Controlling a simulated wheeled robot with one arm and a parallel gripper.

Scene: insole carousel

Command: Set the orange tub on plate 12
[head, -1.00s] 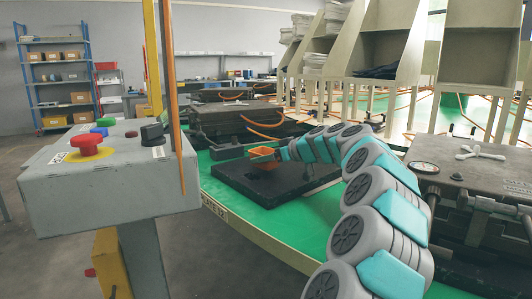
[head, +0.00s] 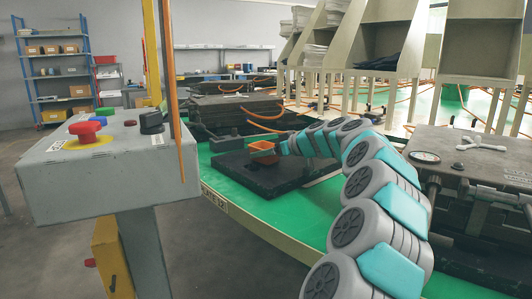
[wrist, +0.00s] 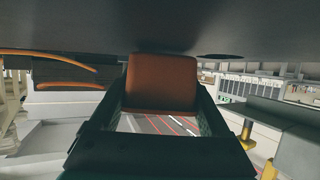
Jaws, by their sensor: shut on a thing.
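The orange tub (head: 262,148) is small, open-topped and roughly upright. It is over the back part of a black plate (head: 262,183) on the green carousel; I cannot tell whether it touches. A label (head: 214,198) on the carousel edge by this plate is too small to read surely. My gripper (head: 280,148) reaches in from the right and is shut on the tub. In the wrist view the tub (wrist: 162,83) fills the space between the dark fingers, with a broad dark surface along the top of the picture.
A grey control box (head: 105,170) with a red button (head: 85,130) stands at left, beside an orange-and-yellow post. A dark press block (head: 235,108) is behind the plate. Another machine with a gauge (head: 425,157) is at right. Green carousel surface shows bare around the plate.

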